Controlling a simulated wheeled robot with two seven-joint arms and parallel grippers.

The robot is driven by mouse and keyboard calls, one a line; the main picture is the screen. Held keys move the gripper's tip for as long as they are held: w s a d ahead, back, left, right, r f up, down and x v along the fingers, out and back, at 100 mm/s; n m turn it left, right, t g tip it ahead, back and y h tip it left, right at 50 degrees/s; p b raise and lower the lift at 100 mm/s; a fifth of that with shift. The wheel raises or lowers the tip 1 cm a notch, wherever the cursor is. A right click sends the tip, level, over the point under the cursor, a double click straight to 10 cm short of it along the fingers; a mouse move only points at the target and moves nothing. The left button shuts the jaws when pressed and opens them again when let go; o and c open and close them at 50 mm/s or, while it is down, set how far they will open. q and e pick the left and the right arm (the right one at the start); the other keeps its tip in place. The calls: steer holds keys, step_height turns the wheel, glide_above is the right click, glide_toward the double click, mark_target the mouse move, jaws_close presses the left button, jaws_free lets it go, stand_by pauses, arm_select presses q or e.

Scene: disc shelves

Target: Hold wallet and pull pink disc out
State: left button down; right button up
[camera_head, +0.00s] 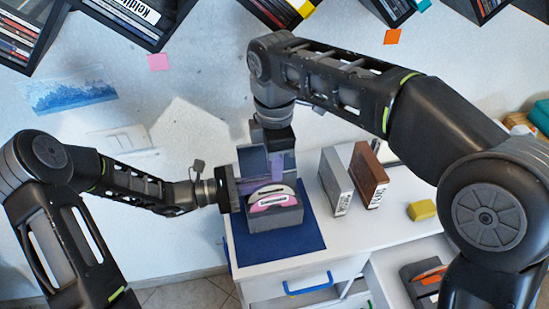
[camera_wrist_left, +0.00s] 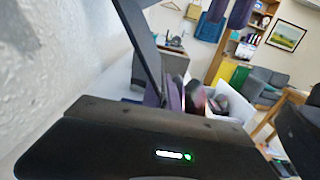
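The wallet (camera_head: 276,219) is a dark grey holder standing on a blue mat (camera_head: 310,234) on the white cabinet. The pink disc (camera_head: 262,202), with a white label, stands upright in it, and a paler disc edge shows just behind. My left gripper (camera_head: 232,190) is at the wallet's left side; whether it touches or grips the wallet is unclear. My right gripper (camera_head: 268,163) points down just above and behind the discs. Its two fingers look apart with nothing between them; they seem to show at the top of the left wrist view (camera_wrist_left: 228,12).
A grey box (camera_head: 336,182) and a brown box (camera_head: 368,175) stand right of the mat. A yellow block (camera_head: 422,210) lies farther right. A drawer with a blue handle (camera_head: 308,284) is below, and an open drawer (camera_head: 405,265) holds more discs. Wall shelves hang above.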

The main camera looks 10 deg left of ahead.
mark_target(275, 195)
step_height(275, 195, down, 10)
steer(key=shift+f, duration=0.15)
stand_by(0.4)
jaws_close()
steer(key=shift+r, duration=0.25)
steer(key=shift+r, duration=4.8)
arm_select(q)
steer(key=c, duration=1.6)
jaws_free()
steer(key=shift+o, duration=0.2)
